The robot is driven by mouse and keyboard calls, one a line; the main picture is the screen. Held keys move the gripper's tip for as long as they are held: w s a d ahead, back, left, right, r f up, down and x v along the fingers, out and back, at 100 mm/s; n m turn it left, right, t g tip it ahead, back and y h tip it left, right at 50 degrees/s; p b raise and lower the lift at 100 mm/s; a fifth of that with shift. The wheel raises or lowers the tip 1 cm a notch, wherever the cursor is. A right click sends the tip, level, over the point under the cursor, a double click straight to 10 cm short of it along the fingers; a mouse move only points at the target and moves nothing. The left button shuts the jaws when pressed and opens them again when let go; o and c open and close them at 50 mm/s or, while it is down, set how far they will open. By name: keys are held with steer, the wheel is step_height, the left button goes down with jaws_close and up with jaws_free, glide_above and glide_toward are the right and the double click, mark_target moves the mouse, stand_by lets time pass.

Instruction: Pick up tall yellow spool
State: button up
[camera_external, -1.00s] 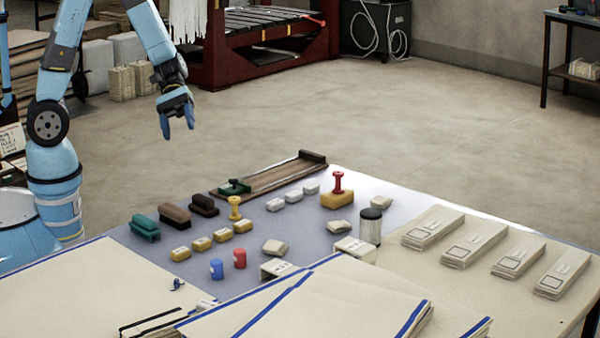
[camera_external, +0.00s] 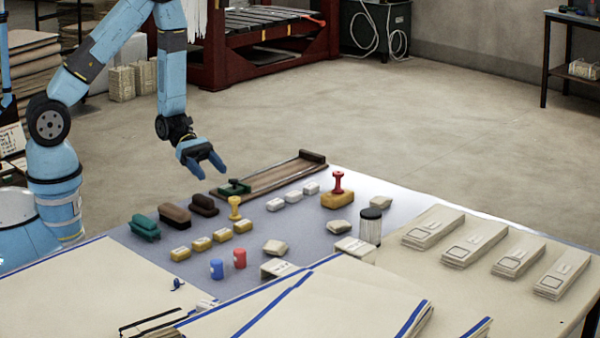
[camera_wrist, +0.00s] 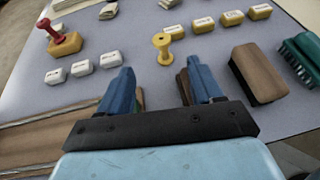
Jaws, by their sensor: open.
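My gripper (camera_external: 205,170) is open and empty, above and behind the spool in the external view. Its two blue fingers also show in the wrist view (camera_wrist: 161,82), apart from the spool.
Brown and green brushes (camera_external: 175,216) stand left of the spool. Small yellow blocks (camera_external: 201,244) lie in front of it, white blocks (camera_external: 293,196) to its right. A red spool (camera_external: 338,182) rests on a yellow block. A wooden board (camera_external: 270,178) lies behind.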

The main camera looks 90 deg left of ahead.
mark_target(231, 197)
steer(key=x, duration=0.6)
steer(key=shift+w+d+f, duration=0.1)
steer(key=shift+d+f, duration=0.1)
steer(key=shift+d, duration=0.05)
steer(key=shift+f+x, duration=0.25)
steer(key=shift+x, duration=2.4)
steer(key=shift+a, duration=0.1)
steer(key=c, duration=1.1)
steer(key=shift+r, duration=0.1)
